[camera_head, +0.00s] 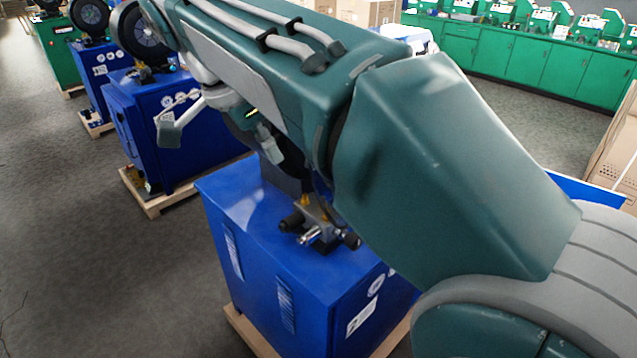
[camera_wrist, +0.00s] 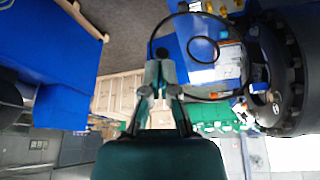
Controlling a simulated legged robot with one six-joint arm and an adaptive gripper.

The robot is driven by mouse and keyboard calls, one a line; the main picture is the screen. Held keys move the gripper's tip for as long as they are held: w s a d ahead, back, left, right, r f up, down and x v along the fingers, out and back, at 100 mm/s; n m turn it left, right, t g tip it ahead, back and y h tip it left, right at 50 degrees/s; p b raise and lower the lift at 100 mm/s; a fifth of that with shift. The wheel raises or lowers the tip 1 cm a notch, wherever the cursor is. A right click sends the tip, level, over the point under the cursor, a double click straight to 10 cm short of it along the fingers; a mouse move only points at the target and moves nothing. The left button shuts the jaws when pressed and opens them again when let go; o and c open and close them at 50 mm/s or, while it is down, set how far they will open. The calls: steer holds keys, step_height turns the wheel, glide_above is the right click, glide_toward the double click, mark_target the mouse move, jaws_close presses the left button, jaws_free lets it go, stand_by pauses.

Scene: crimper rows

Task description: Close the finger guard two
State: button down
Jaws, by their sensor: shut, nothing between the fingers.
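My gripper (camera_wrist: 160,72) shows in the wrist view with its two grey-green fingers closed together and nothing between them. A blue crimper (camera_wrist: 205,50) with a light panel is just beyond the fingertips, and thin black loops cross it. I cannot tell whether the fingers touch it.
Other blue crimpers, including one (camera_head: 175,130) behind the nearest, stand in a row on wooden pallets. Green cabinets (camera_head: 530,70) line the back.

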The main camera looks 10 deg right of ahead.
steer(key=w+d+f, duration=0.1)
steer(key=d+f, duration=0.6)
steer(key=f, duration=0.1)
steer(key=shift+w+d+f+m, duration=0.2)
steer(key=shift+w+f+m, duration=0.1)
steer(key=shift+w+m, duration=0.1)
steer(key=shift+d, duration=0.1)
